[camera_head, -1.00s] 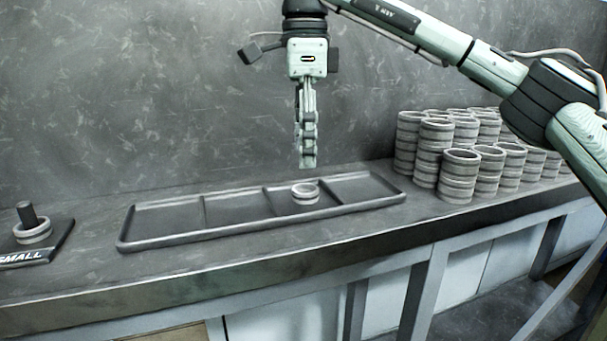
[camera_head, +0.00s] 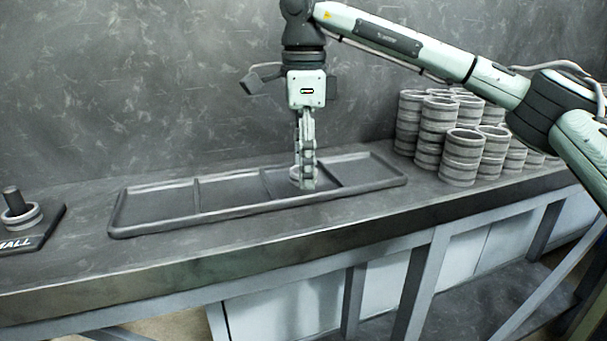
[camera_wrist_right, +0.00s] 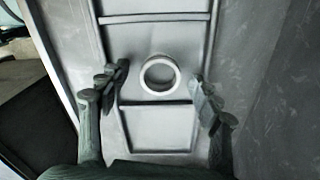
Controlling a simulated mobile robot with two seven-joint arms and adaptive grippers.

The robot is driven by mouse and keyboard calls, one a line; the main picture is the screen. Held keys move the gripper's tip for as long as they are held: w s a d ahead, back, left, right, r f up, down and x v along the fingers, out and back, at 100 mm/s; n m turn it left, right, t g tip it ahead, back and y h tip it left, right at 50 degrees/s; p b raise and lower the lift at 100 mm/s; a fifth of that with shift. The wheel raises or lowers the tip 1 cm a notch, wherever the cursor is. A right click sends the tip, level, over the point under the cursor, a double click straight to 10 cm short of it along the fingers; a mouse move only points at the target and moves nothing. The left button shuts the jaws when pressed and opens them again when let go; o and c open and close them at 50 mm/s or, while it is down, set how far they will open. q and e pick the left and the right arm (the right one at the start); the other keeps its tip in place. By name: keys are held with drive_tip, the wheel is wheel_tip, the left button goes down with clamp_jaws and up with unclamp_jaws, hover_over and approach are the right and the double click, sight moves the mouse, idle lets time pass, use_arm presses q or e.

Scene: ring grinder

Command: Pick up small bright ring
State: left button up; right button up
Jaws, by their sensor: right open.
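A small bright ring (camera_wrist_right: 159,74) lies flat in a compartment of the dark tray (camera_wrist_right: 147,18), seen in the right wrist view. In the head view the ring (camera_head: 296,174) is partly hidden behind the fingers, in the third compartment from the left of the tray (camera_head: 160,230). My right gripper (camera_head: 306,183) points down over that compartment, its tips low near the ring. In the right wrist view the right gripper (camera_wrist_right: 164,79) is open, one finger on each side of the ring with gaps between. My left gripper is not in view.
Several stacks of grey rings (camera_head: 462,157) stand on the bench right of the tray. At far left, a ring (camera_head: 21,216) sits around a dark peg (camera_head: 14,200) on a labelled base. A wall rises behind. The tray's other compartments look empty.

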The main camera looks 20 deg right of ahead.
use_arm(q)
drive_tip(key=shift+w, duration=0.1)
use_arm(e)
drive_tip(key=c, duration=1.2)
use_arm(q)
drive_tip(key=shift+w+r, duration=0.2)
use_arm(e)
drive_tip(key=shift+c, duration=0.4)
drive_tip(key=shift+r, duration=0.2)
